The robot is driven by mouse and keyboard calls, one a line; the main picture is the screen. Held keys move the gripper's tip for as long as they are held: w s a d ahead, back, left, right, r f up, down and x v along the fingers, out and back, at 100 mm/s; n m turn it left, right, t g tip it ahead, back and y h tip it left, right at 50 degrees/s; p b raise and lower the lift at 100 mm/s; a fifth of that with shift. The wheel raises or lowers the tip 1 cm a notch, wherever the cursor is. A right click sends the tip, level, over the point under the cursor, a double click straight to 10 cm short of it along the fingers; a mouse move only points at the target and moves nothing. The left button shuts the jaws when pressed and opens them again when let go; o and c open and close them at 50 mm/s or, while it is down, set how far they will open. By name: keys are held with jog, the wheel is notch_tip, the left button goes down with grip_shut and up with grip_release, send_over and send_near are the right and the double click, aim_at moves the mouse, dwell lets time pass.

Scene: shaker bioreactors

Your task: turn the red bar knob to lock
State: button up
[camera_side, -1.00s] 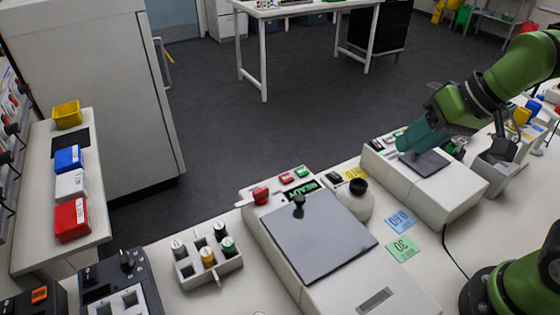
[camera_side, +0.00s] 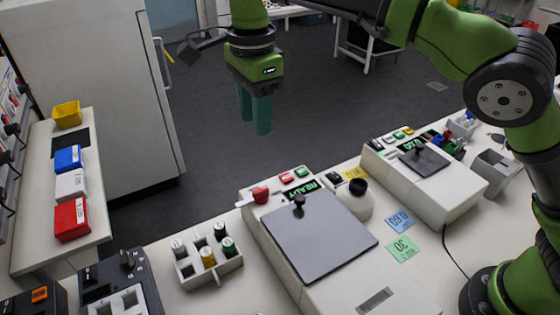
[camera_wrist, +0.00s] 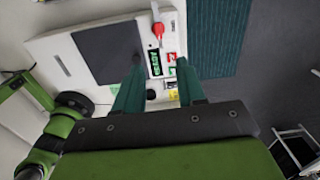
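The red bar knob (camera_side: 261,194) sits at the back left corner of the nearer white shaker unit, on a pale plate. In the wrist view the red knob (camera_wrist: 158,30) shows at the top centre, beyond the fingertips. My gripper (camera_side: 255,116) hangs above and behind the knob in the side view, fingers pointing down, clear of it. In the wrist view its two teal fingers (camera_wrist: 160,72) are spread apart with nothing between them. The shaker unit (camera_side: 385,296) has a grey flat lid (camera_side: 318,235) with a black knob (camera_side: 299,204) and a green READY display (camera_side: 301,191).
Red and green buttons (camera_side: 287,179) lie beside the red knob. A vial rack (camera_side: 215,272) is at left. A second shaker unit (camera_side: 435,202) stands at right. Air around my gripper is free.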

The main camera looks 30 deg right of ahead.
aim_at(260, 189)
notch_tip(260, 189, down, 17)
jog(key=shift+f, duration=0.1)
dwell(0.4)
grip_shut()
